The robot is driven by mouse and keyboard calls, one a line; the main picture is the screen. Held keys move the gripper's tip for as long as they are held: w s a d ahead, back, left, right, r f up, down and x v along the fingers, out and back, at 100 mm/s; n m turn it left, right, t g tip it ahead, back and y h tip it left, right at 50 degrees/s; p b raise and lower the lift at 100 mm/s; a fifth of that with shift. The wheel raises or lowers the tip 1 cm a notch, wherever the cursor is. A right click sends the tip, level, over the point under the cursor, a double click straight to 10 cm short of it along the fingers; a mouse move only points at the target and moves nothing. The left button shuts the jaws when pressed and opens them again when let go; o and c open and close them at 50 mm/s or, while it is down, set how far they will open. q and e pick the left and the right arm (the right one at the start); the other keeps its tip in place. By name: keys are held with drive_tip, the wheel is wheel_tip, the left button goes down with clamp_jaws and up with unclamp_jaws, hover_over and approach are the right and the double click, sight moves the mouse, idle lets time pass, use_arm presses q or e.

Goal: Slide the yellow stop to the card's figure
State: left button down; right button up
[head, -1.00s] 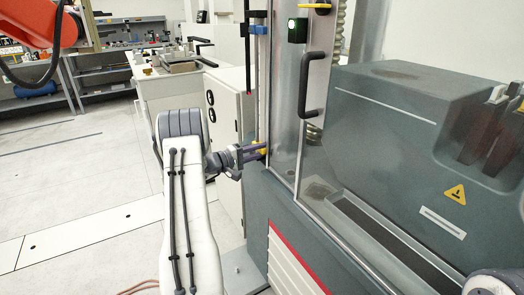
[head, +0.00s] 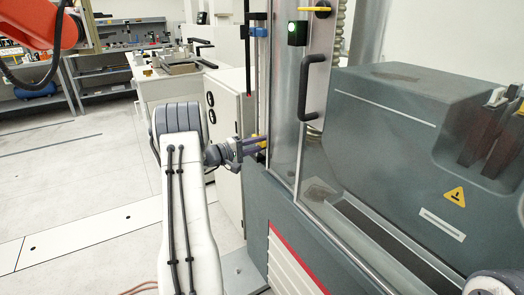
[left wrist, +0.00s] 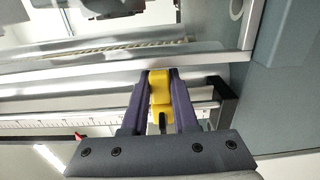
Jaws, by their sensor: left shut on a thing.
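The yellow stop (left wrist: 160,95) sits on a rail beside a white scale (left wrist: 90,121) in the left wrist view. My left gripper (left wrist: 160,78) is shut on the stop, with one purple finger on each side of it. In the head view my left gripper (head: 257,145) reaches the rail at the machine's near left edge, and only a little yellow shows there. A red pointer (left wrist: 79,136) shows near the scale at the lower left of the left wrist view. I cannot make out the card or its figure. The fingers of my right gripper do not show.
The grey testing machine (head: 390,130) fills the right side, with a clear door and a black handle (head: 314,87). A blue block (head: 258,32) sits higher on the rail. A white cabinet (head: 228,110) stands behind my left gripper. The floor at left is clear.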

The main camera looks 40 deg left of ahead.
use_arm(q)
drive_tip(key=shift+r, duration=0.45)
drive_tip(key=c, duration=0.7)
unclamp_jaws()
drive_tip(key=b+v, duration=0.1)
drive_tip(key=v, duration=0.9)
drive_tip(key=shift+s, duration=0.25)
drive_tip(key=shift+f, duration=0.1)
